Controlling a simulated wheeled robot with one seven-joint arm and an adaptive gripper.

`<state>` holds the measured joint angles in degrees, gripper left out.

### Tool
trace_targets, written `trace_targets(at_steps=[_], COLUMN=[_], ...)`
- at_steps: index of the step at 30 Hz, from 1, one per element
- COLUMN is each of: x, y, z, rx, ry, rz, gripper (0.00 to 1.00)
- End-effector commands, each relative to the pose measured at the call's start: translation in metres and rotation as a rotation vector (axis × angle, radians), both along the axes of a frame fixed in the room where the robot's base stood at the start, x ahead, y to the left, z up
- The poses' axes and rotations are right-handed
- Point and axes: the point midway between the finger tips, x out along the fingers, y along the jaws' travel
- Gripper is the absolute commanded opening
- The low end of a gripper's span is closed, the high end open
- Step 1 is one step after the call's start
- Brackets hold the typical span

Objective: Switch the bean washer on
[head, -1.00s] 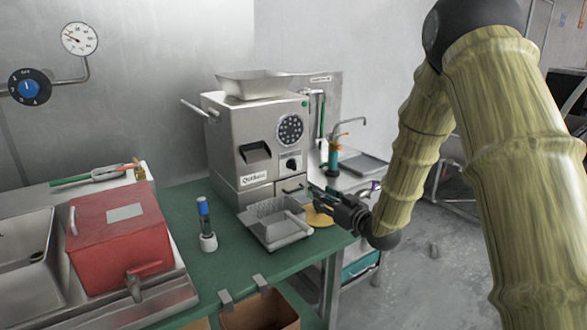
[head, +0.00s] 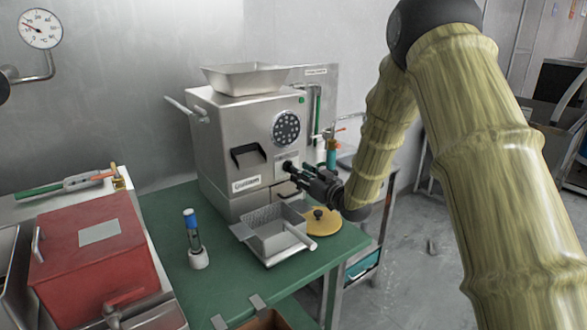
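The grey metal machine (head: 216,140), which I take to be the one the task calls the bean washer, stands on the green table. It has a hopper (head: 246,79) on top and a round perforated disc (head: 286,128) on its front. A dark knob (head: 288,165) sits below the disc. My gripper (head: 293,173) is at the front of the machine with its fingertips at the knob, partly covering it. I cannot tell whether the fingers touch the knob or how far apart they are. A small green spot (head: 302,100) shows at the upper right of the front.
A metal tray (head: 268,233) with a handle and a round yellow lid-like thing (head: 323,222) lie below my gripper. A blue-topped tool (head: 193,238) stands on the green table (head: 170,215). A red box (head: 88,262) is at left. A grey cart stands right.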

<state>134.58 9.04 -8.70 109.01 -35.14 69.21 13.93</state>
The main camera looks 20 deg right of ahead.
Motion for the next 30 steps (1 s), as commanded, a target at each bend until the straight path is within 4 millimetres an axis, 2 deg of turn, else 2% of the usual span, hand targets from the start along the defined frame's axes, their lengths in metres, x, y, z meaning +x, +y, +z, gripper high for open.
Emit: trace_targets(at_steps=[3,9,15,22,23,28,30], x=[0.017,0.037,0.045,0.045,0.045,0.045,0.045], y=[0.006,0.013,0.015,0.015,0.015,0.015,0.015], z=[0.001,0.0,0.0,0.0,0.0,0.0,0.0], rx=[-0.001,-0.001,0.0,0.001,0.001,0.0,0.0], ry=[0.001,0.0,0.0,0.0,0.0,0.0,0.0], rz=[0.0,-0.001,-0.002,-0.002,-0.002,-0.002,-0.002], gripper=[0.32,0.32,0.32,0.32,0.3,0.0,0.0])
